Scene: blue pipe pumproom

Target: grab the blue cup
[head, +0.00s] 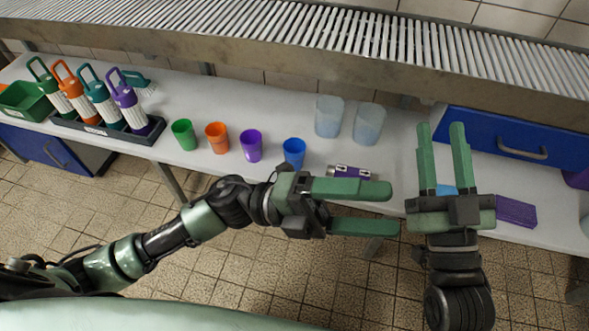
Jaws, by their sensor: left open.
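The blue cup (294,152) stands upright on the white table, at the right end of a row of small cups. My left gripper (393,208) is open and empty. Its green fingers point right, below and to the right of the blue cup in the head view, near the table's front edge and apart from the cup. My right gripper (440,128) is open with nothing between its fingers. It points away from me over the right part of the table, well to the right of the cup.
A purple cup (251,146), an orange cup (217,138) and a green cup (184,135) stand left of the blue cup. Two clear beakers (328,117) stand behind. Bottles fill a dark tray (110,131) at left. A roller conveyor (300,47) runs along the back.

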